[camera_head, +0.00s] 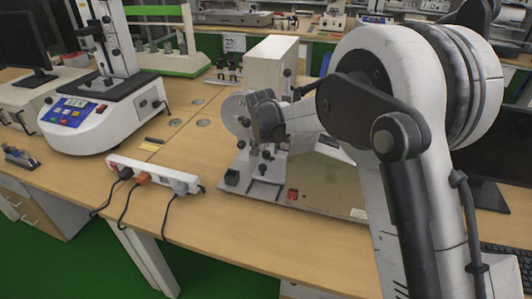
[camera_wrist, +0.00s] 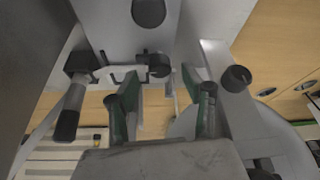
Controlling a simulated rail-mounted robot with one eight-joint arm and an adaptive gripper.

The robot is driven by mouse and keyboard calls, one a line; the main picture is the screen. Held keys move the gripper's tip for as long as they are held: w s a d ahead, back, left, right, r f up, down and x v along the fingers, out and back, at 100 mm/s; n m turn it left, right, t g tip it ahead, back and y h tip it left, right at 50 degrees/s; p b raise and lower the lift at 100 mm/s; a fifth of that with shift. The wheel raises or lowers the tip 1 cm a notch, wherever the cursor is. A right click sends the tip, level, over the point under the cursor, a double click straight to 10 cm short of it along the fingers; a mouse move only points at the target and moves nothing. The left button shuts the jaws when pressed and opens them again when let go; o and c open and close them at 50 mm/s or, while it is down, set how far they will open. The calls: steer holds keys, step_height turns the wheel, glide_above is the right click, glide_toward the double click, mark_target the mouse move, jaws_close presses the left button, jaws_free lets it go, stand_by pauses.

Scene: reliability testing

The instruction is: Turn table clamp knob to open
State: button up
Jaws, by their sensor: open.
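The clamp device is a grey and white test machine (camera_head: 272,62) on the wooden table, with a metal base plate and several small black knobs. In the wrist view my gripper (camera_wrist: 165,100) is open, with two dark, green-sided fingers apart. A black knob (camera_wrist: 159,66) on a light bracket appears between and beyond the fingertips; I cannot tell whether they touch it. Another black knob (camera_wrist: 236,78) is right of the fingers. Which one is the clamp knob is unclear.
A black-handled lever (camera_wrist: 69,112) is left of the fingers. A white power strip (camera_head: 150,175) with cables lies at the table's front edge. A white instrument with a blue panel (camera_head: 95,115) stands at left. Bare table lies in front of the machine.

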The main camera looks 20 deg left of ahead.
steer(key=shift+x, duration=1.2)
steer(key=shift+c, duration=0.5)
jaws_close()
steer(key=shift+d+n+y+b, duration=0.15)
steer(key=shift+n+y+b, duration=0.3)
steer(key=shift+n, duration=0.55)
steer(key=shift+n+g+y+b, duration=0.5)
steer(key=shift+n+y, duration=0.05)
steer(key=shift+n, duration=1.35)
